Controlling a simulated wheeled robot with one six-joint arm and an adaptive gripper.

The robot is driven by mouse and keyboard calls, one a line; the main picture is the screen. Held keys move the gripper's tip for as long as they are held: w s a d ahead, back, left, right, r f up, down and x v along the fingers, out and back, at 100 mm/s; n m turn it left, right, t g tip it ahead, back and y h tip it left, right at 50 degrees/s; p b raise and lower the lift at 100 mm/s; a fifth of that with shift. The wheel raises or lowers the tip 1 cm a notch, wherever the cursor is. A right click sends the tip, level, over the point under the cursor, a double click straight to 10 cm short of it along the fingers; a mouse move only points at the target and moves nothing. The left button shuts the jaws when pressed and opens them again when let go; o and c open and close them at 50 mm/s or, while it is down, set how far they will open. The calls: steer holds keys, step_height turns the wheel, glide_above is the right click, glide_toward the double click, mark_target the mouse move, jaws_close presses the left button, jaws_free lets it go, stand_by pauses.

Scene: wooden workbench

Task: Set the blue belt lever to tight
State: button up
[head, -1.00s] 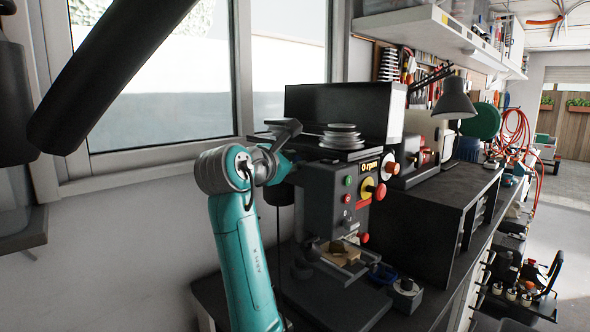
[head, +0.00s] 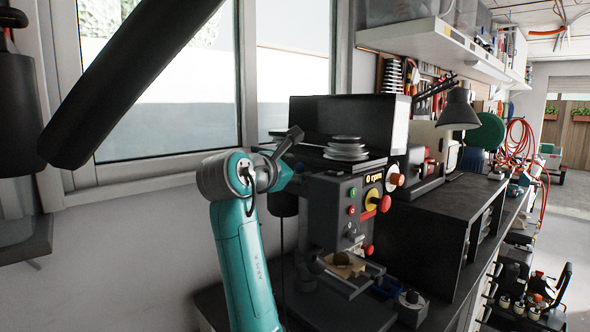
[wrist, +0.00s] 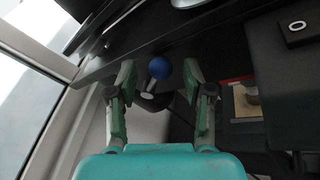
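The blue belt lever shows in the wrist view as a round blue knob (wrist: 159,68) on a short pale stem, at the side of a dark machine part. My gripper (wrist: 160,78) is open, with one green-grey finger on each side of the knob. Clear gaps show between the fingers and the knob; whether the fingertips reach its depth I cannot tell. In the head view, the drill press (head: 328,208) stands on the bench behind my teal arm.
The press front carries a red button (head: 385,203) and a display reading 0 rpm. A wooden workpiece (head: 345,264) lies on its table. A stack of discs (head: 345,147) sits on top. The window wall is close on the left; a black cabinet (head: 440,222) stands right.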

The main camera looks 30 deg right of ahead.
steer(key=v, duration=1.2)
